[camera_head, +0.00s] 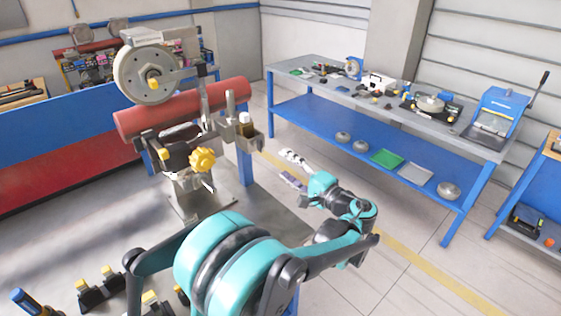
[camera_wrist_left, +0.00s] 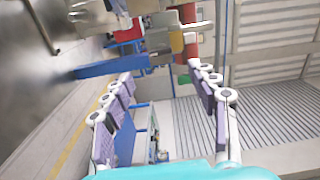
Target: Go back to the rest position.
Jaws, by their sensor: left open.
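My left gripper (camera_head: 287,166) is in the middle of the head view, at the end of my teal and black arm. It is open, with its pale fingers pointing left toward the machine with the red roller. In the left wrist view, the two purple-padded fingers (camera_wrist_left: 160,78) stand wide apart with nothing between them. The gripper is apart from the bench and, as far as I can see, touches nothing. My right gripper is not in view.
A machine with a red roller (camera_head: 180,107), a grey wheel (camera_head: 146,73) and a yellow knob (camera_head: 202,159) stands left of the gripper. A small holder with a bottle (camera_head: 245,125) sticks out near it. A blue-shelved workbench (camera_head: 310,114) stands behind. Floor between them is clear.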

